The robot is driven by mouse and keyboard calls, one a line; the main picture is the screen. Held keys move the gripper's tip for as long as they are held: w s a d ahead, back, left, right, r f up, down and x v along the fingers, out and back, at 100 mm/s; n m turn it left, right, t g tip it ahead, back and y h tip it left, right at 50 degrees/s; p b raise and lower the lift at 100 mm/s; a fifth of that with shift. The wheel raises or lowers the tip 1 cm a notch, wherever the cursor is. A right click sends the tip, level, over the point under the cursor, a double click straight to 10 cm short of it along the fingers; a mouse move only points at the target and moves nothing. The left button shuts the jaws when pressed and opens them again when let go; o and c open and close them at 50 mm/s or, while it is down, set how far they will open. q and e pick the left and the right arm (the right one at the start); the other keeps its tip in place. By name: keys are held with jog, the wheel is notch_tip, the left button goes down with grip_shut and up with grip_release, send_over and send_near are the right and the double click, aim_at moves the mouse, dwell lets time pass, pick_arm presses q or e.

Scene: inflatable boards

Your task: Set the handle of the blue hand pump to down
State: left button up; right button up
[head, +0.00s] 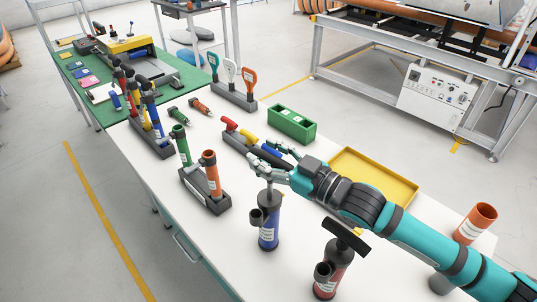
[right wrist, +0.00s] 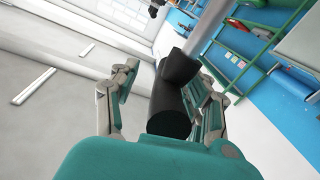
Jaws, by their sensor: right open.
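The blue hand pump (head: 268,228) stands upright on the white table, with its body clear below my right gripper (head: 264,162). A short length of pale rod shows above its dark top, below my fingers, so the handle looks raised. My right gripper is open. In the right wrist view, a black handle (right wrist: 168,110) with a grey rod (right wrist: 208,32) lies between the spread fingers. I cannot tell whether the fingers touch it. In the head view my fingers mostly hide this handle. My left gripper is not in view.
A red hand pump (head: 328,278) with a black T-handle (head: 346,235) stands close in front. A rack with green and orange handles (head: 208,197) is at left. A yellow tray (head: 385,176), green box (head: 291,125) and orange cup (head: 475,223) are around my arm.

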jog(key=shift+d, duration=0.1)
jog(key=v, duration=1.2)
